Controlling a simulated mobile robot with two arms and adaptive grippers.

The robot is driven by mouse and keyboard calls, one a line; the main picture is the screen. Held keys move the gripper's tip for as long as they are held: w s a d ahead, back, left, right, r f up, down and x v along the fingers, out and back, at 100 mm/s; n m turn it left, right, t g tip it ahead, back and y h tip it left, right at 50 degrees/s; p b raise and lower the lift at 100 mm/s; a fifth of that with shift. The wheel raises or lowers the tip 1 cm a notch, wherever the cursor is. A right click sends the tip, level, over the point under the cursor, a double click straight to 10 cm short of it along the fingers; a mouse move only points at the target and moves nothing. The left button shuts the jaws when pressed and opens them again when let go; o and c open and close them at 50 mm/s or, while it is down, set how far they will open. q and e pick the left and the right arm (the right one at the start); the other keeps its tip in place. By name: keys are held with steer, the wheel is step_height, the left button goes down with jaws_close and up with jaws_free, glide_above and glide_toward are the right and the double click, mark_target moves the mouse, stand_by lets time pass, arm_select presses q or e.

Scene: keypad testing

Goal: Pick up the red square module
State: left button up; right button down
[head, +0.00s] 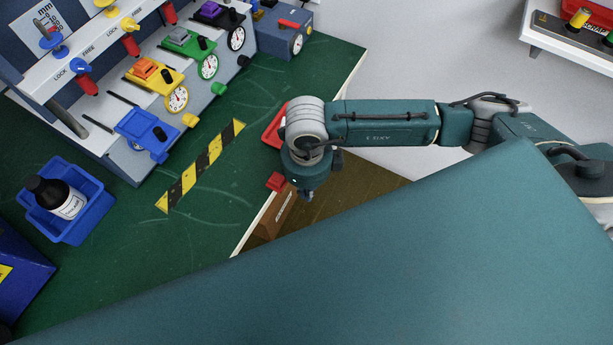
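A small red square block (275,181) shows at the right edge of the green table, just left of my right wrist. I cannot tell whether it rests on the table or touches my gripper. My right gripper (307,192) hangs down over the table edge, seen from above; its fingers are mostly hidden under the wrist and their opening does not show. A red tray (272,126) lies on the table, partly covered by my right wrist. My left gripper is not in view.
A test rack (160,80) with colored modules and dials fills the upper left. A yellow-black striped strip (200,167) marks the green table (130,245). A blue bin (62,225) holds a black bottle (57,196). A wall shelf (560,38) is upper right.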

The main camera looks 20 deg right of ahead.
mark_target(286, 181)
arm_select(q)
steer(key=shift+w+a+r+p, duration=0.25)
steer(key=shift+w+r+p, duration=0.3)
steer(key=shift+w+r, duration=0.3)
arm_select(e)
steer(key=w+a, duration=0.2)
steer(key=w, duration=0.1)
steer(key=shift+w+a, duration=0.1)
steer(key=shift+a, duration=0.15)
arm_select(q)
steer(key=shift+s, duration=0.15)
arm_select(e)
steer(key=shift+w+a+f+b, duration=0.15)
steer(key=shift+w+a+b, duration=0.45)
steer(key=shift+b, duration=0.35)
steer(key=shift+w, duration=0.15)
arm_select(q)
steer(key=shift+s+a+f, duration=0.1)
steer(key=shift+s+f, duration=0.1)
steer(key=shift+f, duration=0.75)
arm_select(e)
steer(key=shift+r, duration=0.2)
steer(key=shift+d, duration=0.15)
